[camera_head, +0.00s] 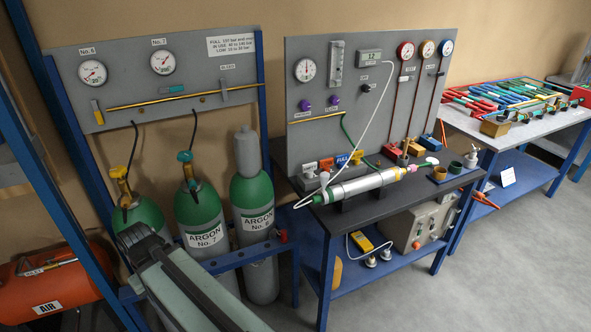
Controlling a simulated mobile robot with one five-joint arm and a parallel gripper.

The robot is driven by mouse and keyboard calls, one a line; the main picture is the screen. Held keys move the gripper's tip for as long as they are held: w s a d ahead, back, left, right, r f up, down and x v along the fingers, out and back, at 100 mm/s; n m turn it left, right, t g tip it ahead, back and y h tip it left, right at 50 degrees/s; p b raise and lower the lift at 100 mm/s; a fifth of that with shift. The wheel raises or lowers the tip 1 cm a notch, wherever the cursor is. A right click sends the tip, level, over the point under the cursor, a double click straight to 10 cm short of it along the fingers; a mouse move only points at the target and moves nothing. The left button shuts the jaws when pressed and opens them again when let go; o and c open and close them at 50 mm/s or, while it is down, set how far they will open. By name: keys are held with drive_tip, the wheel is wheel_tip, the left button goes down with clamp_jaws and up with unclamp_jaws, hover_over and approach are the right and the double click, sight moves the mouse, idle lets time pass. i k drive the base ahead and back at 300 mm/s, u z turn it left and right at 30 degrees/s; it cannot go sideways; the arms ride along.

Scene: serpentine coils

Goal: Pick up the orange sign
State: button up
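A row of small coloured signs stands on the dark bench top at the foot of the grey panel. One is orange-yellow (357,157), at the right end of the row beside the blue FULL sign (342,161). Red-orange pieces (326,164) stand to the left; their lettering is too small to read, so I cannot tell for certain which is the orange sign. My arm (185,282) shows at the bottom left, in front of the gas cylinders and well short of the signs. I can make out no gripper fingers.
The dark bench (345,210) carries a long metal tube (362,184) in front of the signs, with a white hose looping over it. Argon cylinders (254,210) in a blue rack stand to the left. A second bench (500,130) stands right. Grey floor (500,265) is clear at the lower right.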

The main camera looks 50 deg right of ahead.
sight(325, 164)
drive_tip(key=u, duration=2.1)
drive_tip(key=k, duration=2.1)
drive_tip(key=z, duration=1.3)
drive_tip(key=i, duration=1.05)
drive_tip(key=u, duration=0.05)
